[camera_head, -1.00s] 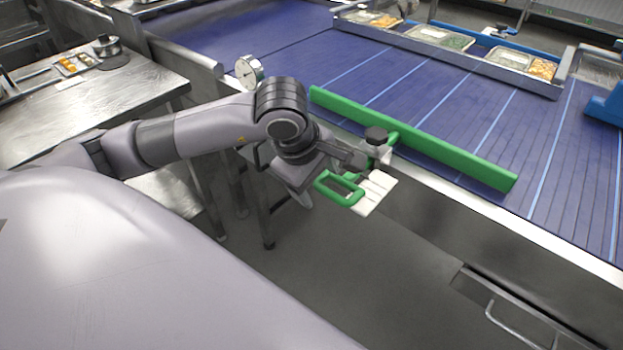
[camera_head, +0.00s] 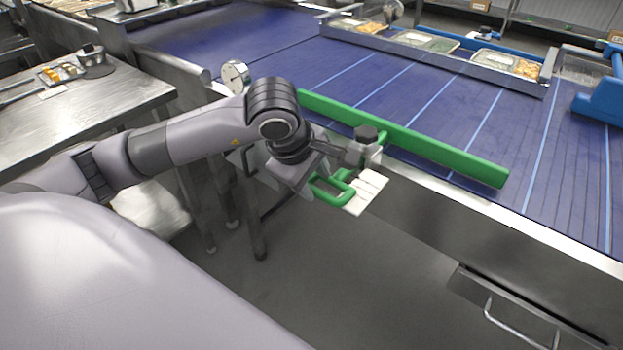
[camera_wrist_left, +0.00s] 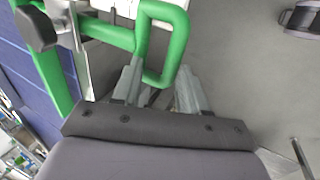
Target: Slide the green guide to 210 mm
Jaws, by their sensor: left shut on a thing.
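The green guide (camera_head: 430,152) is a long rail lying over the near side of the blue conveyor. Its green loop handle (camera_head: 342,194) sticks out past the conveyor's near edge, beside a white plate (camera_head: 367,192) and a dark clamp knob (camera_head: 366,133). My left gripper (camera_head: 322,182) is at the handle. In the left wrist view, the handle (camera_wrist_left: 182,45) reaches down between the fingers of my left gripper (camera_wrist_left: 160,88), which is shut on it. Any markings on the white plate are too small to read. My right gripper is out of view.
The blue conveyor (camera_head: 390,85) has pale cross lines. Food trays (camera_head: 425,42) stand in a steel channel at its far side. A round dial (camera_head: 235,75) stands at the near edge. A steel table (camera_head: 80,115) is on the left. A steel drawer handle (camera_head: 520,328) is at the lower right.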

